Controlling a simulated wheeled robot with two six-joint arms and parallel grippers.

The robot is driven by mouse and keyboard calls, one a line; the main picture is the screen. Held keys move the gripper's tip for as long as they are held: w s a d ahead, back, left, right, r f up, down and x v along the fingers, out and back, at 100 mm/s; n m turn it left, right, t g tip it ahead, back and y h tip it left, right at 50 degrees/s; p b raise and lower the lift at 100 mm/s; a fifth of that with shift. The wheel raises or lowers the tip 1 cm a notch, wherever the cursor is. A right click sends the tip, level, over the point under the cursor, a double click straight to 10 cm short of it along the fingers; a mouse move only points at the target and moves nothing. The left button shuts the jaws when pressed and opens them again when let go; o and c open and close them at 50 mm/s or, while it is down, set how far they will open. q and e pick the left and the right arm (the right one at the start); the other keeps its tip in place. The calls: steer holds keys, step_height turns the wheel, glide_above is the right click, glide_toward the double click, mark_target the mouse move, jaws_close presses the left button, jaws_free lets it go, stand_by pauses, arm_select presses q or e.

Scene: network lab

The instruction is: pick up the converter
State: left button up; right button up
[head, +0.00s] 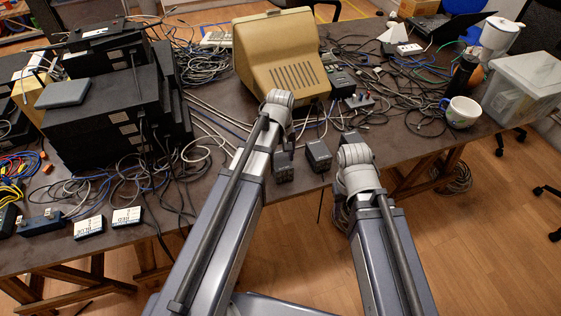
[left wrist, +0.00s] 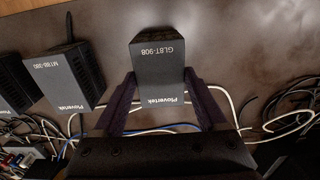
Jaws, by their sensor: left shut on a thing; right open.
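The converter, a small black box with white lettering (left wrist: 158,62), sits between the two dark fingers of my left gripper (left wrist: 160,82) in the left wrist view. The fingers are shut on its sides. In the head view my left gripper (head: 284,150) is at the table's front edge, and the box there is partly hidden by it. I cannot tell whether the box touches the table. My right gripper (head: 344,190) is open beside the front edge; its fingertips are mostly hidden behind my wrist.
A similar black box (head: 318,154) stands just right of my left gripper; it also shows in the left wrist view (left wrist: 72,75). Loose cables lie behind. A beige monitor (head: 281,60), a stack of black devices (head: 100,130) and a mug (head: 461,111) stand around.

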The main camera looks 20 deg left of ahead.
mark_target(281, 159)
arm_select(q)
steer(key=shift+r, duration=0.1)
arm_select(e)
steer(key=shift+r, duration=0.1)
arm_select(q)
step_height(281, 159, up, 10)
steer(key=p, duration=1)
arm_select(e)
step_height(281, 159, up, 10)
